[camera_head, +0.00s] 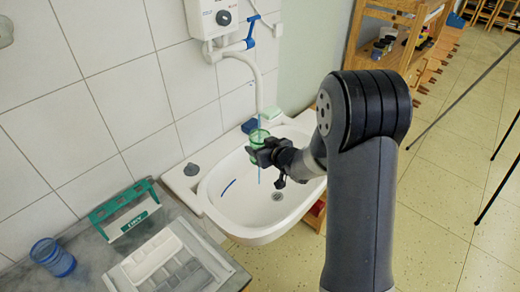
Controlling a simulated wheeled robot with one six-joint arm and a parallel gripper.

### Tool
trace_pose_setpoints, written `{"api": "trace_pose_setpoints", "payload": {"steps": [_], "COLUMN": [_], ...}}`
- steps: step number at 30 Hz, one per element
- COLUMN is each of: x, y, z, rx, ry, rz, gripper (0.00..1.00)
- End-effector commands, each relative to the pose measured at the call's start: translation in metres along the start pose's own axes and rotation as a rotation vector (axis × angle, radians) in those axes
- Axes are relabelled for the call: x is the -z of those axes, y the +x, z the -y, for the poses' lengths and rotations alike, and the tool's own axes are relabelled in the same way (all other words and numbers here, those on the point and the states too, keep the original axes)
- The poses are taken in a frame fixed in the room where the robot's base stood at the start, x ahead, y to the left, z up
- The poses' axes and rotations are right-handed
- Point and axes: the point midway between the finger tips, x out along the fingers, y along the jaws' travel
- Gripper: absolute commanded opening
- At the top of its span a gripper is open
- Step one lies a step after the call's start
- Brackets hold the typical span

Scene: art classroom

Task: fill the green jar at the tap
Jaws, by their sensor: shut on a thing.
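The green jar (258,137) is translucent and stands roughly upright over the white sink (213,208), below the tap's spout (259,85). My gripper (259,153) is shut on the jar and partly covers its front. The tap has a blue lever (250,30) and comes from a white wall unit (212,18). A thin blue line, seemingly water, runs down from the spout to the jar, and a blue line also shows below it. The level inside the jar is too small to tell.
A blue cup (52,258), a green rack (125,213) and a grey compartment tray (140,268) stand on the counter at left. A blue sponge (250,125) and a pale green block (271,112) sit on the sink's back rim. Open floor lies at right.

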Motion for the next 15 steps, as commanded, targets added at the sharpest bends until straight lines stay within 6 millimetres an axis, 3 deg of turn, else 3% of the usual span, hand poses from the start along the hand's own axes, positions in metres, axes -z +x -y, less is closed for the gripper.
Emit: {"api": "trace_pose_setpoints", "payload": {"steps": [15], "x": [0.013], "y": [0.028], "z": [-0.019], "rx": [0.0], "ry": [-0.001], "rz": [0.0], "gripper": [0.34]}}
